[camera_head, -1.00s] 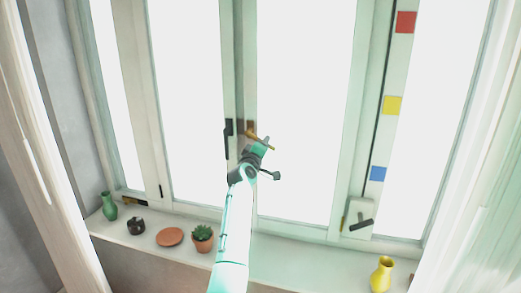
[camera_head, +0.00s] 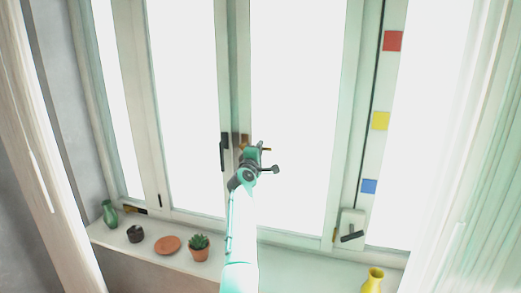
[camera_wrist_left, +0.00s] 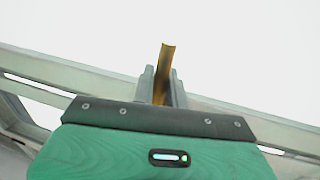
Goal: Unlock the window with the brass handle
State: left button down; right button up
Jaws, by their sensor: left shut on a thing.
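The brass handle (camera_head: 267,149) is on the middle window frame. It shows as short brass pieces on either side of my left gripper (camera_head: 257,151), lying close to level. My left arm comes up from the bottom of the head view, and the gripper hides the middle of the handle. In the left wrist view the brass bar (camera_wrist_left: 167,63) stands between the two grey fingers of my left gripper (camera_wrist_left: 162,86), which are shut on it. My right gripper is in neither view.
A black handle (camera_head: 223,152) is just left of the brass one. A grey lever (camera_head: 352,236) sits low on the right frame below red, yellow and blue squares. The sill (camera_head: 300,262) holds a green vase, dark pot, terracotta dish, cactus (camera_head: 199,242) and yellow vase (camera_head: 373,280).

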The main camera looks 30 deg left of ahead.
pick_arm(q)
jog(key=shift+r, duration=0.1)
jog(key=c, duration=1.5)
grip_release()
jog(key=shift+s, duration=0.15)
jog(key=b+v, duration=0.4)
jog(key=v, duration=0.9)
jog(key=shift+s+d, duration=0.1)
jog(key=shift+s, duration=0.15)
